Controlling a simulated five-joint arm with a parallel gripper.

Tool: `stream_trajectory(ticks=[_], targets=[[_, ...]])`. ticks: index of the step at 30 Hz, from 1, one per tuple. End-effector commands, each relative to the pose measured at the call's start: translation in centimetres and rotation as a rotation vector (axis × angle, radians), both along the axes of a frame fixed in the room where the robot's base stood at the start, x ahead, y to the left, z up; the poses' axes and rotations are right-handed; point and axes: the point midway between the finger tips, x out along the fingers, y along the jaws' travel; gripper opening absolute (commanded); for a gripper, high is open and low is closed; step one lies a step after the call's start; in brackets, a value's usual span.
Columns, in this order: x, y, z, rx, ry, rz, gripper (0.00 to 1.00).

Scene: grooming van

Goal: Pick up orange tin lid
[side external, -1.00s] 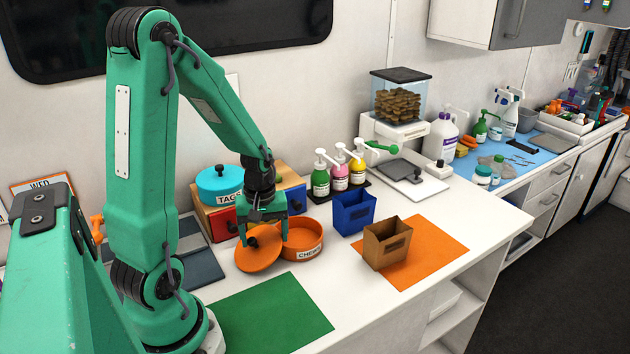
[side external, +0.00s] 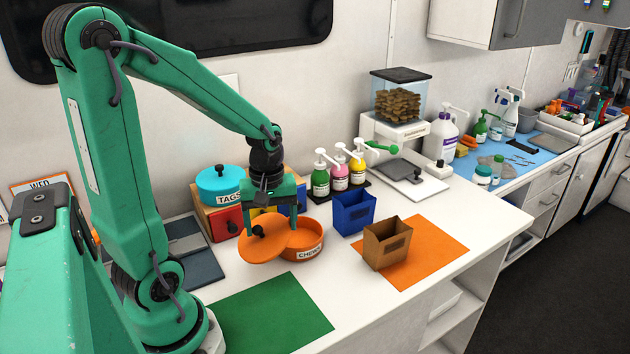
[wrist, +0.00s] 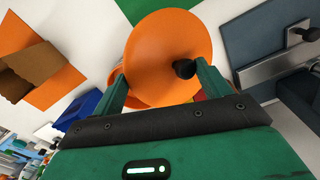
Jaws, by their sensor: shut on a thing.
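The orange tin lid (side external: 268,246) is a round disc with a black knob, in the side external view at the left of the open orange tin (side external: 310,252) labelled CHEWS. My gripper (side external: 270,226) is shut on the lid, one finger at each side of it. In the wrist view the lid (wrist: 160,50) fills the space between the fingers, with the knob near the right finger. The lid hides part of the tin in both views. I cannot tell whether the lid touches the tin.
A turquoise TAGS tin (side external: 219,190) stands on a drawer box (side external: 213,222) behind. A blue bin (side external: 353,214) and a brown bin (side external: 385,250) stand to the right. Pump bottles (side external: 338,172) stand behind the blue bin. The green mat (side external: 270,315) in front is bare.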

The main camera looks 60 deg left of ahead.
Motion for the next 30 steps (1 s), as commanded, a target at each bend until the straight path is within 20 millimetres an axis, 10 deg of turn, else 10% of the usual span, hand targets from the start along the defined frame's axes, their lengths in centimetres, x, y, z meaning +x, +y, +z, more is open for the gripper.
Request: stream_trajectory(ticks=[12,30], targets=[[0.1,-5.5,3.3,0.001,-0.001,-0.004,0.54],[0.0,-7.0,4.2,0.0,-0.001,0.001,0.54]])
